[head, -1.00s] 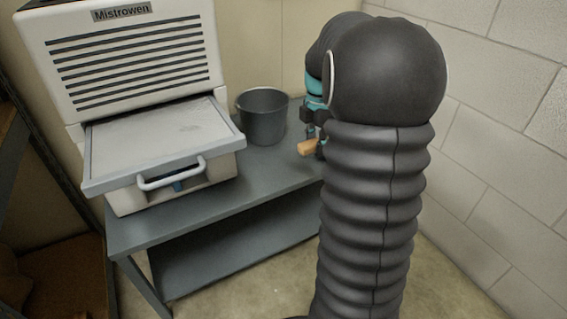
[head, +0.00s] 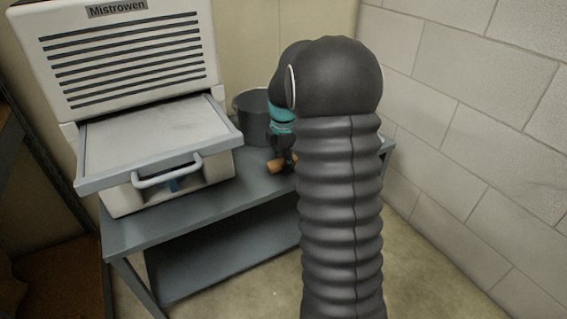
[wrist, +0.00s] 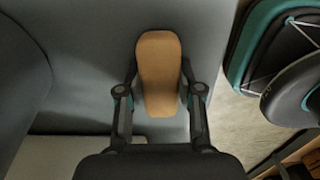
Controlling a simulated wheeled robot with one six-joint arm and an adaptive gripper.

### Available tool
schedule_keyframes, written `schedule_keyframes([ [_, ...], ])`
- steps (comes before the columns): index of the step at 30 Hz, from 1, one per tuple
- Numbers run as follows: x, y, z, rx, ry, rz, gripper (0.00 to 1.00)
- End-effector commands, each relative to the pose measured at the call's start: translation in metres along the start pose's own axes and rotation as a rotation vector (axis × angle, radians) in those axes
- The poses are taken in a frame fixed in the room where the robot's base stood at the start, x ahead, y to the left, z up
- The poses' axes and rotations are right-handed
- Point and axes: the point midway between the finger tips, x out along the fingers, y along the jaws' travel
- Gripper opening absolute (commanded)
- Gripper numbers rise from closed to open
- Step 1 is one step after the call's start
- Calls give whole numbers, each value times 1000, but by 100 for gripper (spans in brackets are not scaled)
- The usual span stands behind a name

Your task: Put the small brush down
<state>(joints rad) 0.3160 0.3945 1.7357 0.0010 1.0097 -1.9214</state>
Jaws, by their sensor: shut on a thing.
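The small brush (wrist: 158,75) shows in the wrist view as a tan, rounded oblong block between the two fingers of my gripper (wrist: 160,98). My gripper is shut on it. In the head view the brush (head: 275,167) is a small tan piece under my gripper (head: 281,160), low over the grey table (head: 215,203), in front of the bucket. I cannot tell whether it touches the tabletop. Its bristles are not visible. My arm hides part of the table's right side.
A dark grey bucket (head: 250,112) stands behind the brush, partly hidden by my arm. A white machine with a pulled-out tray (head: 150,140) fills the table's left side. A block wall (head: 470,110) stands at the right. Bare tabletop lies between the machine and my gripper.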

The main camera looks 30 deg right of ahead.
Motion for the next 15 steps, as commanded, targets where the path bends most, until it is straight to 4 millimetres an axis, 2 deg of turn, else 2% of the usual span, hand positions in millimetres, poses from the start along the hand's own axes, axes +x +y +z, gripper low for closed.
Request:
schedule_keyframes([
  [10,3,0,0,0,0,1,8],
  [11,3,0,0,0,0,1,41],
  [13,2,0,0,0,0,1,58],
  [15,2,0,0,0,0,1,61],
])
